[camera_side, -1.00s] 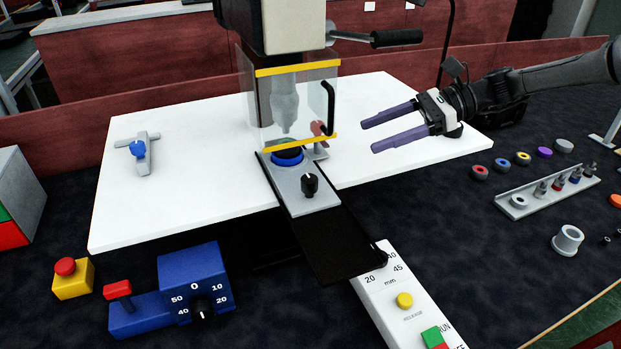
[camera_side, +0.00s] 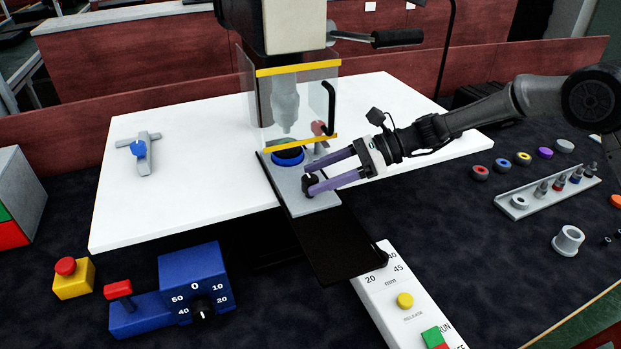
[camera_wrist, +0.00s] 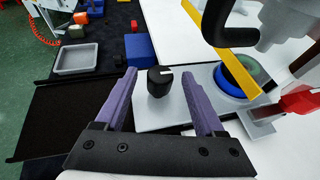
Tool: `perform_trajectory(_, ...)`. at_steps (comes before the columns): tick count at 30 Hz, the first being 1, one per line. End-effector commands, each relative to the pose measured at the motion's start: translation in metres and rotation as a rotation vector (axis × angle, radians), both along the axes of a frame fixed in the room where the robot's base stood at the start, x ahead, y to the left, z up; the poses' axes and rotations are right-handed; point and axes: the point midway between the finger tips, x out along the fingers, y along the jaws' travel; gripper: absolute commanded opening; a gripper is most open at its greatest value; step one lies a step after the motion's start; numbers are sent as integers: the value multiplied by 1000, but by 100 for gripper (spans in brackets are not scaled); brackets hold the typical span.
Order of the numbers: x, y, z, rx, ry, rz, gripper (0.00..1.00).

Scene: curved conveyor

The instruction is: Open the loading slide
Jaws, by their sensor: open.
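The loading slide is a light grey plate (camera_side: 318,205) on a dark track (camera_side: 345,245). It carries a black knob and a blue ring (camera_side: 287,157), and its back end lies at the clear guard (camera_side: 300,105). My gripper (camera_side: 306,175) has purple fingers and is open at the knob, which they partly hide in the side view. In the wrist view the black knob (camera_wrist: 159,82) stands between the two open fingers, with a gap on both sides. The plate (camera_wrist: 185,112) and the blue ring (camera_wrist: 231,84) also show there.
The guard has yellow edges and a black handle (camera_side: 329,105), close behind my gripper. A white control panel (camera_side: 385,300) stands at the track's front end. The dark track in front of the plate is clear. A parts rack (camera_side: 545,195) lies at the right.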

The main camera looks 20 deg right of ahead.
Motion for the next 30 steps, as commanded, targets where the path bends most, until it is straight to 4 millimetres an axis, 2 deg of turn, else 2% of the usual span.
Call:
perform_trajectory(6, 5, 17, -7, 1, -1, 0, 71)
perform_trajectory(16, 5, 19, -8, 1, -1, 0, 71)
perform_trajectory(27, 5, 19, -8, 1, -1, 0, 4)
perform_trajectory(28, 5, 19, -8, 1, -1, 0, 0)
perform_trajectory(30, 5, 19, -8, 1, -1, 0, 0)
